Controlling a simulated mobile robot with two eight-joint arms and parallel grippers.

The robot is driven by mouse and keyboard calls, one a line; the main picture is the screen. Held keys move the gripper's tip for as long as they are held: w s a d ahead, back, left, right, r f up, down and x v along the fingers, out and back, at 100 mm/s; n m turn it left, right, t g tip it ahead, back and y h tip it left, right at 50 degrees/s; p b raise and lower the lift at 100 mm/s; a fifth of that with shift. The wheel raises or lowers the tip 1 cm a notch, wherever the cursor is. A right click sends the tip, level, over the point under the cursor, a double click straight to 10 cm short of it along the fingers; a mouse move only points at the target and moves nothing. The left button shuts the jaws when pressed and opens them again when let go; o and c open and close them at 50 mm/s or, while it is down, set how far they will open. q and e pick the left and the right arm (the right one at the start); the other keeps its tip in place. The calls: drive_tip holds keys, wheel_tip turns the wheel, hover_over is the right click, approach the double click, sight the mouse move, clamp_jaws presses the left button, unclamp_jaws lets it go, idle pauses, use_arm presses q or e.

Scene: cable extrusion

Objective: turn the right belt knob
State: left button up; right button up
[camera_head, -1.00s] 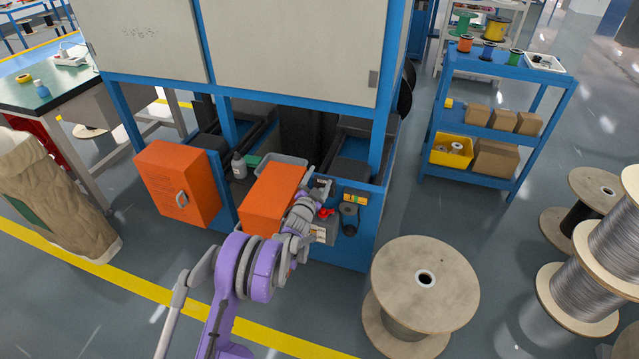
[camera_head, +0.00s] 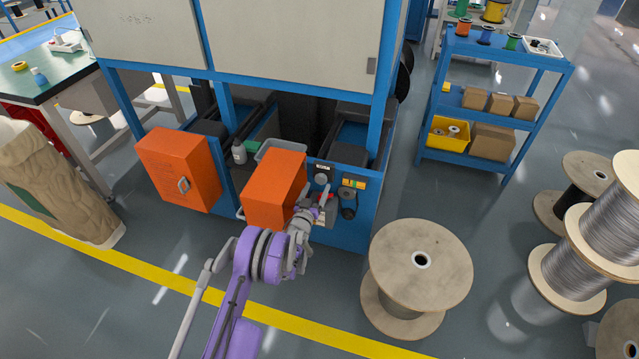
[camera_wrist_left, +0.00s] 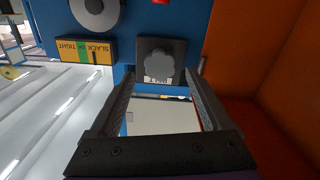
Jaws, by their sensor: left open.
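The belt knob (camera_head: 321,179) is a grey lobed knob on a dark square plate, on the blue machine front to the right of the orange box door. It also shows in the left wrist view (camera_wrist_left: 160,63), just beyond the gap between the fingertips. A slack-to-tight label (camera_head: 354,183) sits beside it and reads upside down in the left wrist view (camera_wrist_left: 85,50). My left gripper (camera_head: 322,196) is open and empty, just below the knob in the head view. I cannot tell that it touches the knob. My right gripper is not in view.
An open orange door (camera_head: 274,190) stands close left of my left gripper. A grey disc (camera_head: 347,193) and a dark roller (camera_head: 348,211) are right of the knob. A wooden spool (camera_head: 421,262) stands on the floor at right.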

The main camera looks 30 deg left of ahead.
sight(320, 181)
use_arm(q)
drive_tip(key=shift+x, duration=1.9)
clamp_jaws()
